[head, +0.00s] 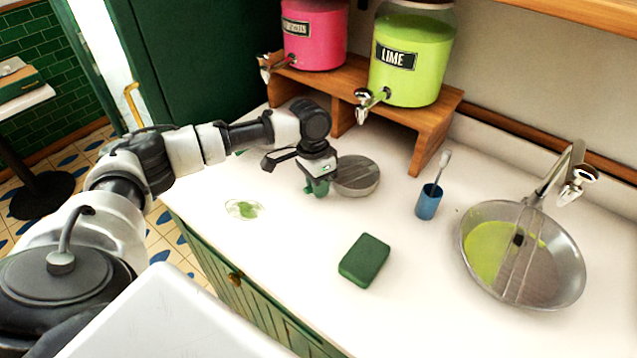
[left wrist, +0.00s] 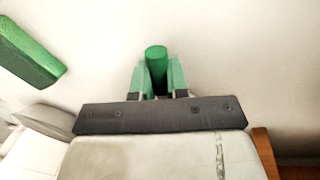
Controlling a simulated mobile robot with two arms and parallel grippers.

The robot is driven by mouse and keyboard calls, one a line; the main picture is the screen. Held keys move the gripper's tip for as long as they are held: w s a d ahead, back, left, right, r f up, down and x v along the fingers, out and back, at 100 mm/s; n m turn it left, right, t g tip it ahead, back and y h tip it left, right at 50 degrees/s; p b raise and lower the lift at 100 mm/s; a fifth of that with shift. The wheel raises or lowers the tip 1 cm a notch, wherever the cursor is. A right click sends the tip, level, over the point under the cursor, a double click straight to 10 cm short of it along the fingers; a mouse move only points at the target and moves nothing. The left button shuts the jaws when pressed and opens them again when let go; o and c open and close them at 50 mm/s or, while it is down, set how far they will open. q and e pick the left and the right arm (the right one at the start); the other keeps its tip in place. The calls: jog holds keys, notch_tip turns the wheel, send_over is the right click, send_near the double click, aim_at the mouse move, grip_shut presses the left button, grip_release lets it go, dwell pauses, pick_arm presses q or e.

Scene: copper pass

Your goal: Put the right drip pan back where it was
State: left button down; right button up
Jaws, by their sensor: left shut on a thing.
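The drip pan (head: 358,176), a round grey dish with a slatted top, is at the white counter in front of the lime dispenser's stand. My left gripper (head: 318,187) is at the pan's left edge in the head view. In the left wrist view its green fingers (left wrist: 157,75) are shut on a short green cylinder (left wrist: 156,60), which appears to be the pan's handle. The join to the pan is hidden. I cannot tell whether the pan touches the counter. My right gripper is not in view.
A wooden stand (head: 432,128) holds the lime dispenser (head: 410,60) and a pink dispenser (head: 315,38), with taps in front. A green sponge (head: 364,260), a blue cup (head: 428,203) with a brush and a sink basin (head: 535,275) are nearby. A green splash (head: 244,209) lies left.

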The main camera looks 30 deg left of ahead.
pick_arm(q)
jog(key=c, duration=1.1)
grip_release()
jog(key=shift+f, duration=0.1)
jog(key=r, duration=0.4)
jog(key=a+r+b, duration=0.1)
jog(key=r, duration=0.3)
jog(key=a+r, duration=0.1)
jog(key=r, duration=0.3)
jog(key=shift+w+r+b, duration=0.1)
jog(key=shift+w+b, duration=0.2)
jog(key=shift+w, duration=0.1)
